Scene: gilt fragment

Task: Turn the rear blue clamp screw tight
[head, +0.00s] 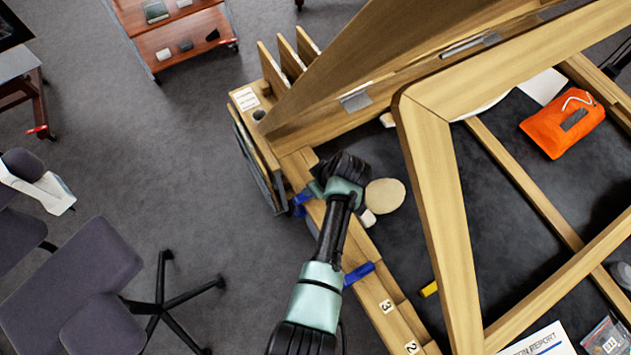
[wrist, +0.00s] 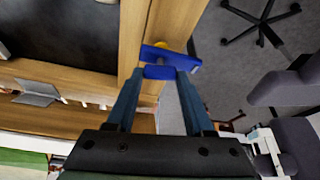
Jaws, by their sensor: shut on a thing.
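The rear blue clamp (head: 300,203) sits on the wooden edge rail of the bench, partly hidden behind my arm in the head view. In the wrist view its blue body (wrist: 182,60) lies across the rail, with a small yellow part at its far side. My gripper (wrist: 159,74) has its two fingers on either side of the clamp's near blue piece, and they are shut on it. In the head view my gripper (head: 318,188) is over the rail at the clamp, its fingertips mostly hidden. The front blue clamp (head: 359,273) is on the same rail, nearer to me.
A tilted wooden frame (head: 440,170) rises close to the right of my arm. A pale round object (head: 385,195) lies beside my gripper. An orange pouch (head: 563,124) is at the far right. Open floor and an office chair (head: 90,270) are at left.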

